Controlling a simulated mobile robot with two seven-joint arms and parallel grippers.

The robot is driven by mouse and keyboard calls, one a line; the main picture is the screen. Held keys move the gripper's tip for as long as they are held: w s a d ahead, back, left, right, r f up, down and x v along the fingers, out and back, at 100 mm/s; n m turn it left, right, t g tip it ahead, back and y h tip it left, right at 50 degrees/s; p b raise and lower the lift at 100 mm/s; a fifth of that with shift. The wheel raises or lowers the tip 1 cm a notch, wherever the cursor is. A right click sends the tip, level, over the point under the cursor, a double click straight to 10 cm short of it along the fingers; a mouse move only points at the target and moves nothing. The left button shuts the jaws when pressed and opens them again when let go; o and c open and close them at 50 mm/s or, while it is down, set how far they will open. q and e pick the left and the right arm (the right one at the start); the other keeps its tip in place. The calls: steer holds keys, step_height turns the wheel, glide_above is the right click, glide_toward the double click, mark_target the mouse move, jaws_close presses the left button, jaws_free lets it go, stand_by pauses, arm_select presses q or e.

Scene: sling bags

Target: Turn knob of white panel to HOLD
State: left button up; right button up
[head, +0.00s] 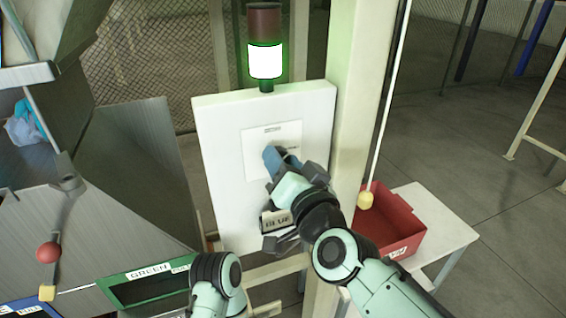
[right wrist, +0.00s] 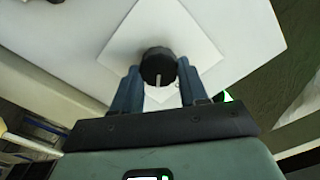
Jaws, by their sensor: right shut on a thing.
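The white panel (head: 222,150) stands upright in the middle of the head view, with a white label plate (head: 258,138) on its face. My right gripper (head: 279,158) is at this plate, its blue fingers against the panel side. In the right wrist view the dark round knob (right wrist: 158,64) sits between the two fingers of my right gripper (right wrist: 158,78), which is shut on it. A pale pointer line on the knob points down in that view. The label writing is too small or hidden to read, so I cannot tell which mark the pointer meets. My left gripper is not in view.
A signal lamp (head: 265,58) on the panel's top has a lit white segment with a green glow. A beige post (head: 357,90) stands just right of the panel. A red bin (head: 398,222) sits on a white table (head: 440,225). A green-framed bin (head: 150,288) is lower left.

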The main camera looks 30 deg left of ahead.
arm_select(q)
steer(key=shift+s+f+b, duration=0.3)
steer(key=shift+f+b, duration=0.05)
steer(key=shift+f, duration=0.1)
arm_select(e)
steer(key=shift+f+m, duration=0.2)
steer(key=shift+m, duration=3.6)
steer(key=o, duration=1.1)
steer(key=shift+c, duration=0.2)
steer(key=shift+d, duration=0.1)
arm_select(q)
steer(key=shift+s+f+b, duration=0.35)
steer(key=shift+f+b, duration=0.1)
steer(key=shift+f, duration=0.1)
arm_select(e)
steer(key=v, duration=1.3)
steer(key=shift+s, duration=0.1)
